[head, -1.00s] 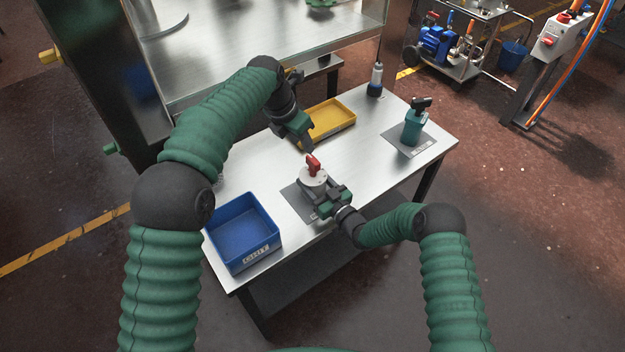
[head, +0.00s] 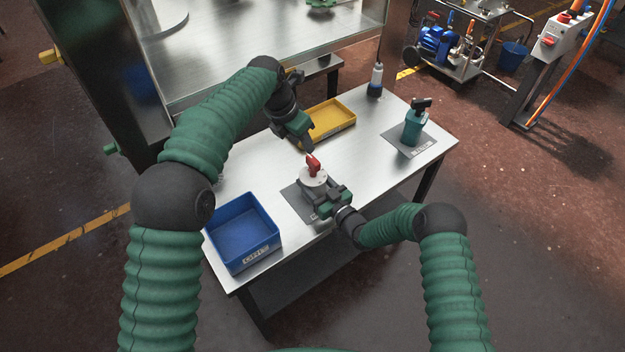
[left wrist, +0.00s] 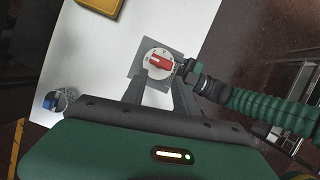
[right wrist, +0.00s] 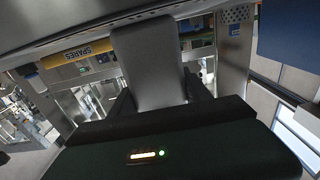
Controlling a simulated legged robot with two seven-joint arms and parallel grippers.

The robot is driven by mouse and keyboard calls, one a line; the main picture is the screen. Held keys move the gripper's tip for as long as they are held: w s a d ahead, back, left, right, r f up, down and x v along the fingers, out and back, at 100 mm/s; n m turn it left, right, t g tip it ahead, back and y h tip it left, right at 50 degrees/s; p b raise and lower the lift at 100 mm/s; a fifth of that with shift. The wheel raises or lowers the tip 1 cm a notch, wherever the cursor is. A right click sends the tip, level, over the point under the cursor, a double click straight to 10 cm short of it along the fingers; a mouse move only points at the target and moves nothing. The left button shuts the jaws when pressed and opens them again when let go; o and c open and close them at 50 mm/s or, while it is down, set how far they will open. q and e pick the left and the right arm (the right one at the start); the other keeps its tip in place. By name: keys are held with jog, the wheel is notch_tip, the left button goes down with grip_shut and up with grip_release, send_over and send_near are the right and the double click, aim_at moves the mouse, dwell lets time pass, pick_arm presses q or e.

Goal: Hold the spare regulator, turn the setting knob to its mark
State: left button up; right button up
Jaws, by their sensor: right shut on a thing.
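The spare regulator (head: 313,178) stands on a grey mat (head: 289,196) on the table; it has a pale round dial with a red setting knob (head: 312,162) on top. In the left wrist view the red knob (left wrist: 160,62) lies roughly crosswise on the white dial (left wrist: 155,53); its mark is too small to read. My right gripper (head: 325,198) is shut on the regulator's body, whose grey side (right wrist: 150,65) fills the middle of the right wrist view. My left gripper (head: 307,147) is open and empty, just above and behind the knob, its fingers apart from it.
A blue bin (head: 272,222) stands at the table's front left, and a yellow tray (head: 350,121) at the back. The table centre right is clear.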

pick_arm(q)
jog(key=shift+s+a+f, duration=0.1)
jog(key=shift+f, duration=0.15)
jog(key=shift+c, duration=1.1)
jog(key=s+f+m+h, duration=0.1)
jog(key=s+f+h, duration=0.1)
jog(key=s+a+f+m+g+h, duration=0.1)
jog(key=s+f, duration=0.1)
jog(key=s+a+f+g+h, duration=0.1)
jog(key=s+f+h, duration=0.1)
jog(key=shift+a+m+h, duration=0.2)
jog(key=shift+m+h, duration=0.1)
jog(key=shift+m, duration=0.1)
grip_shut()
jog(key=t+h, duration=0.3)
jog(key=t, duration=0.5)
send_near(307, 163)
jog(key=shift+n, duration=0.3)
jog(key=x, duration=0.6)
jog(key=shift+d+r, duration=0.1)
jog(key=shift+d, duration=0.15)
